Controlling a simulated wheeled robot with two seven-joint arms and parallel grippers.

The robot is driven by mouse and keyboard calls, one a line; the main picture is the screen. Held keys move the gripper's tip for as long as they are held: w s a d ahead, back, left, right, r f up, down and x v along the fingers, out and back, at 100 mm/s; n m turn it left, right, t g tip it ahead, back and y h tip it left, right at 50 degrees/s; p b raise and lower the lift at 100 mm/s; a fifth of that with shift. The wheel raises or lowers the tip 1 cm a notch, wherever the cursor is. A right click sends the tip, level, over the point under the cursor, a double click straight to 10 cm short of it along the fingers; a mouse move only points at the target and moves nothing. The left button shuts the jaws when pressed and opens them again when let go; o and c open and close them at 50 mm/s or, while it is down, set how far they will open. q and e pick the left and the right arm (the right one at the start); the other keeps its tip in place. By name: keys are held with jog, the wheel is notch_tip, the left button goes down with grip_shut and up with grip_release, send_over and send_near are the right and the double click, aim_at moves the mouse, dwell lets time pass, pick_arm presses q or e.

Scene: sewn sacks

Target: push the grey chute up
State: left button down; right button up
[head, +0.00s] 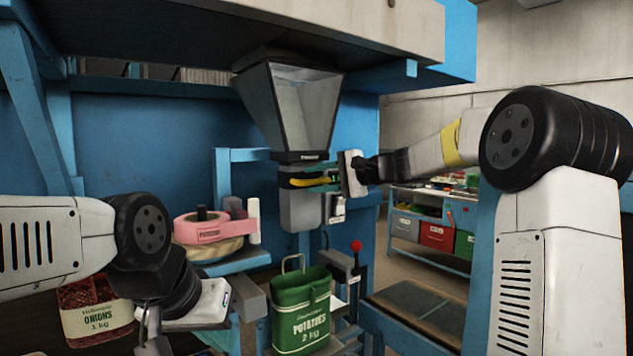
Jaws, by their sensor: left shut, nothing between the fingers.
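The grey chute (301,212) hangs upright below the dark-framed hopper (296,105), with a yellow and teal band (310,180) across its upper part. My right gripper (328,177) reaches in from the right at the height of this band, close to the chute's right side. Its fingers are hard to make out against the band, so I cannot tell whether they touch or hold anything. My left gripper (152,343) is low at the left, shut and empty, pointing down and apart from the chute. Its lower end runs near the bottom edge.
A green potatoes sack (302,318) stands open below the chute. A red-knobbed lever (356,262) is right of it. A pink tape roll (208,230) sits on a blue shelf at the left.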

jog(key=v, duration=0.7)
jog(key=shift+s+d, duration=0.2)
jog(key=shift+d, duration=0.1)
jog(key=s+a+f+n+g+h, duration=0.1)
jog(key=s+f+n+h, duration=0.2)
jog(key=s, duration=0.5)
jog(key=s+f+n+g+h, duration=0.1)
jog(key=s+f+h, duration=0.1)
jog(key=s+f, duration=0.5)
jog(key=s+d+f+n+h, duration=0.2)
jog(key=s+d+f+h, duration=0.1)
jog(key=s, duration=0.5)
jog(key=s+d+f+n+h, duration=0.1)
jog(key=s+d+f+h, duration=0.2)
jog(key=s+d+f, duration=0.2)
jog(key=s+f, duration=0.2)
jog(key=s, duration=0.2)
jog(key=shift+d+n, duration=0.35)
jog(key=shift+n, duration=0.05)
jog(key=shift+f, duration=0.1)
